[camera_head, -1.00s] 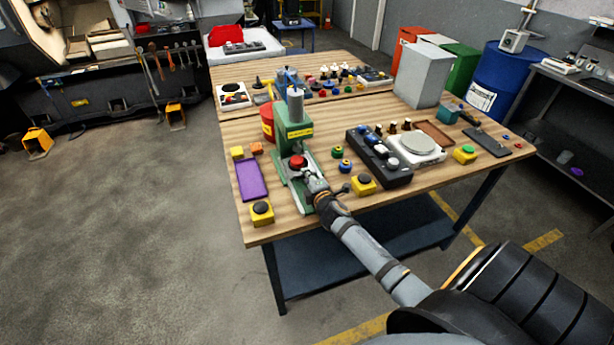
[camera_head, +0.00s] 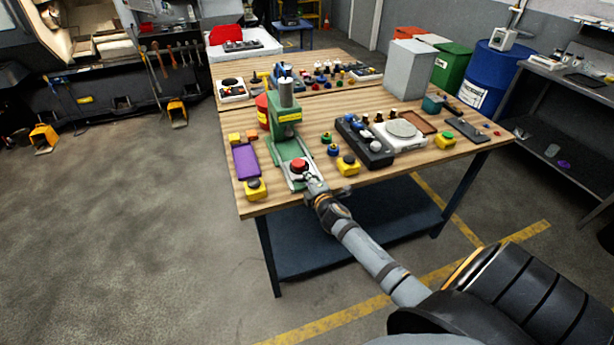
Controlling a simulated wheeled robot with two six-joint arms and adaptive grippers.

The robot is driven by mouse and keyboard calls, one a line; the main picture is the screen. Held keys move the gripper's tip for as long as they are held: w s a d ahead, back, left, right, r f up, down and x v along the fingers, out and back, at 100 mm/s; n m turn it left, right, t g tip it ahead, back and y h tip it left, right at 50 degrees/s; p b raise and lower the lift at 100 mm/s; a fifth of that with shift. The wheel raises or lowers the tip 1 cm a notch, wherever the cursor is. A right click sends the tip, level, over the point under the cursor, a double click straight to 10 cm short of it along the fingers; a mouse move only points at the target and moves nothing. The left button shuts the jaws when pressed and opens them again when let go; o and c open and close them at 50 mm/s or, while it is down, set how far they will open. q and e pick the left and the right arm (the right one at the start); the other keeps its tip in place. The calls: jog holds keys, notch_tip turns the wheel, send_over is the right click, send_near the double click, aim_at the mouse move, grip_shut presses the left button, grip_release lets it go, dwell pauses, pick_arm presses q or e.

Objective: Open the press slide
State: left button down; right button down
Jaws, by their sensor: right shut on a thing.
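The green press (camera_head: 287,118) stands at the front left of the workbench, with a grey cylinder on top and a yellow label on its head. Its slide (camera_head: 285,172) is a light plate that sticks out in front of the press head toward the table's front edge. A red round part (camera_head: 298,166) sits on the slide, clear of the head. My right gripper (camera_head: 314,185) is shut at the front end of the slide, at the table edge. The gripped part is small and mostly hidden by the fingers. My left gripper is not in view.
A purple tray (camera_head: 246,161) and a yellow button box (camera_head: 255,189) lie left of the press. Another yellow button box (camera_head: 348,165) and a black tray (camera_head: 364,142) stand to its right. A grey box (camera_head: 409,70) stands farther back. Floor in front of the table is clear.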

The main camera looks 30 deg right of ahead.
jog(key=shift+s+a+r, duration=0.15)
jog(key=shift+s+r, duration=0.15)
jog(key=shift+s, duration=0.15)
jog(key=c, duration=1.8)
grip_release()
jog(key=shift+w+d+f, duration=0.2)
jog(key=shift+w+f, duration=0.2)
jog(key=shift+w, duration=0.2)
jog(key=shift+o, duration=0.3)
jog(key=shift+s+r, duration=0.1)
jog(key=shift+s, duration=0.1)
jog(key=shift+s+a, duration=0.1)
jog(key=shift+s+r, duration=0.1)
jog(key=shift+s, duration=0.25)
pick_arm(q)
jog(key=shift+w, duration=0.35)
pick_arm(e)
jog(key=v, duration=1.1)
jog(key=shift+a, duration=0.15)
jog(key=shift+s, duration=0.1)
